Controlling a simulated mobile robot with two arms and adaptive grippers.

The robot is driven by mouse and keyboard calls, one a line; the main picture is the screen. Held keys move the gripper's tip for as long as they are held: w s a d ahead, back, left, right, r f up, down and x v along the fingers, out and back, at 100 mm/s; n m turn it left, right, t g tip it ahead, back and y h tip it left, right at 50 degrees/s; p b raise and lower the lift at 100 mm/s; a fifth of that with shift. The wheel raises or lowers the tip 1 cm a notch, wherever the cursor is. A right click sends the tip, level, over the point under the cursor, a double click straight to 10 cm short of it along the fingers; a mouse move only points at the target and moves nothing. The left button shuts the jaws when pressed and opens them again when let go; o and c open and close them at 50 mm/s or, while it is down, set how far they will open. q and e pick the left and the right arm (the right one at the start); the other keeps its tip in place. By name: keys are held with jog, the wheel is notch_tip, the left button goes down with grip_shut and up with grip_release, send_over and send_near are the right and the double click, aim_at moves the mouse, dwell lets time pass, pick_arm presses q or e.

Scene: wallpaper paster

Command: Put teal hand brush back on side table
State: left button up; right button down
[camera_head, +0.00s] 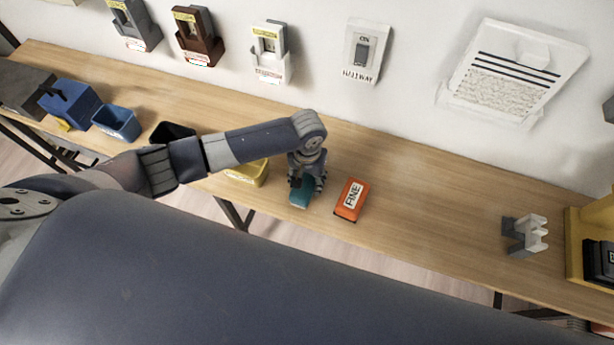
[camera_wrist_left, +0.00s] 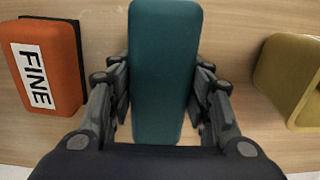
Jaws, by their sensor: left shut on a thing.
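The teal hand brush (camera_head: 301,194) is at the front edge of the wooden side table (camera_head: 420,190), under my left gripper (camera_head: 306,180). In the left wrist view the teal brush (camera_wrist_left: 163,70) stands lengthwise between the two fingers of my left gripper (camera_wrist_left: 163,90), which are shut on its sides. I cannot tell whether the brush touches the table top. My right gripper is in neither view.
An orange block marked FINE (camera_head: 352,199) lies just right of the brush. A yellow container (camera_head: 249,172) stands just left. Blue bins (camera_head: 117,123) are farther left. A grey-white holder (camera_head: 526,236) stands at right. Bare table lies between block and holder.

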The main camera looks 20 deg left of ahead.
pick_arm(q)
jog(key=shift+s+f, duration=0.1)
jog(key=shift+f, duration=0.05)
jog(key=shift+f, duration=0.15)
jog(key=o, duration=1.1)
